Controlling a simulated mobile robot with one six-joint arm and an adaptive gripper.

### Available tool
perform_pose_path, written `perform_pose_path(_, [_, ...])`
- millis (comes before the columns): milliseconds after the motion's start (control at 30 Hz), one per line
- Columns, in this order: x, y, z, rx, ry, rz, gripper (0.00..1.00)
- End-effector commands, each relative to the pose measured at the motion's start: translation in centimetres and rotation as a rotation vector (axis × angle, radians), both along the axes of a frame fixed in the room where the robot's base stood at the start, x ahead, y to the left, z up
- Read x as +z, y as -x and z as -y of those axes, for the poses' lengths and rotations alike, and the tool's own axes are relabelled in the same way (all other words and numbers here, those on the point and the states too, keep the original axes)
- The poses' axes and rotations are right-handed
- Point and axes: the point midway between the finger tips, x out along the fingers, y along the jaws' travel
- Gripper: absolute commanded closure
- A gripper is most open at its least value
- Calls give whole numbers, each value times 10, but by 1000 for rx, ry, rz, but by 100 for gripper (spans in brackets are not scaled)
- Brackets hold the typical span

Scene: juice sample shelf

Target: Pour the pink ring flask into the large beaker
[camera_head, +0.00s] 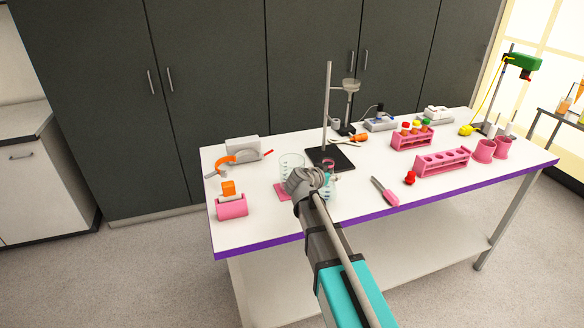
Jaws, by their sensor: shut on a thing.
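The large beaker (290,160), clear glass with pale markings, stands upright on the white table behind my wrist. Its lower part is hidden by my arm. A pink mat (281,191) shows just left of my wrist. My gripper (325,181) is just right of the beaker, mostly hidden behind my own wrist. It is shut on the pink ring flask (328,163), whose pink-ringed top shows above my wrist. The flask is apart from the beaker in the picture. Its body, its contents and its exact tilt are hard to make out.
A stand with a black base (341,158) and tall rod is close behind the flask. A pink holder (232,207) sits at front left. A pink-handled tool (384,191), a red stopper (410,178) and pink racks (442,162) are to the right.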

Motion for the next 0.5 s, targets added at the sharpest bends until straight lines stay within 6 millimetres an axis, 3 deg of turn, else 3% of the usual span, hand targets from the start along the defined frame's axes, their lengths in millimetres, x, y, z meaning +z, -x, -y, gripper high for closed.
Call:
perform_pose_path(200, [-16,-16,-12,100,4,5,94])
perform_pose_path(500, [-20,-23,-19,147,5,7,94])
